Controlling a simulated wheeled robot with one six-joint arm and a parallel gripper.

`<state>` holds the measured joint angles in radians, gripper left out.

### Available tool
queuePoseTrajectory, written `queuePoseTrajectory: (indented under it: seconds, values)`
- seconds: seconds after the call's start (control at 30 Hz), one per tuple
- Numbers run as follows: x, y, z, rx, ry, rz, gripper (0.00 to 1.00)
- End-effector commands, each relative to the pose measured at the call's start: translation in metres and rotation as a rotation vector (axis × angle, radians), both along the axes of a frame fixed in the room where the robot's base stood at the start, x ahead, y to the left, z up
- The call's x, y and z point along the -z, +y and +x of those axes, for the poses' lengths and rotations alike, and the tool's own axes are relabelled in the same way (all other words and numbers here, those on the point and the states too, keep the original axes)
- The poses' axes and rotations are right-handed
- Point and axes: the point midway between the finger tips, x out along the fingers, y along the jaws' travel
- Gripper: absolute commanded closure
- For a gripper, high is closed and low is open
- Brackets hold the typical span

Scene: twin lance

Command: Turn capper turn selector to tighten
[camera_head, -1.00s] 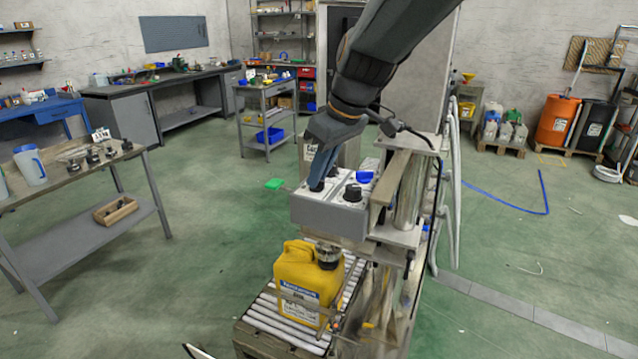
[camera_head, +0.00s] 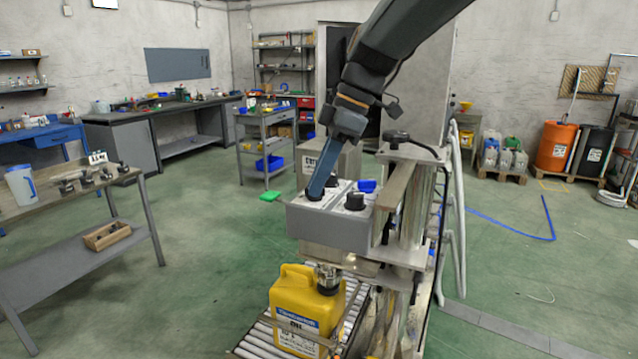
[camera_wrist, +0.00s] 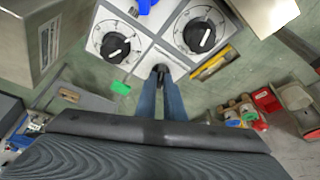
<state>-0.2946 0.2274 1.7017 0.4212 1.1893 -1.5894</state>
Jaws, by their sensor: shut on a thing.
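The capper's grey control box (camera_head: 328,228) stands above the roller conveyor. Its white top has two large round dials with black knobs, the left dial (camera_wrist: 115,47) and the right dial (camera_wrist: 199,37) in the wrist view. A small black selector knob (camera_wrist: 160,68) sits between and below them there. My gripper (camera_head: 315,194) reaches down to the box top, its blue-grey fingers shut on this small knob. The fingers also show in the wrist view (camera_wrist: 160,84) and partly hide the knob. I cannot read the selector's setting or its labels.
A blue button (camera_head: 366,186) and a black dial knob (camera_head: 355,201) stand close to my fingers. A metal column (camera_head: 408,205) rises right of the box. A yellow jerrycan (camera_head: 300,302) stands on the rollers (camera_head: 258,338) below. Green floor lies open at left.

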Motion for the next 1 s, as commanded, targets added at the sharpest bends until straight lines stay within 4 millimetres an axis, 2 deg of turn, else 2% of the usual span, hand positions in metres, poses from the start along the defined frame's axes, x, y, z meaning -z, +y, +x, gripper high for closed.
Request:
queuePoseTrajectory:
  seconds: [0.6,0.63,0.73,1.0]
  values:
    - [-0.0013,0.0004,0.0007,-0.045,-0.003,0.000,1.00]
    - [-0.0013,0.0004,0.0007,-0.045,-0.003,0.000,0.90]
    - [-0.0011,0.0004,0.0006,-0.045,-0.003,0.000,0.73]
    - [-0.0006,0.0001,0.0006,-0.045,-0.001,0.000,0.73]
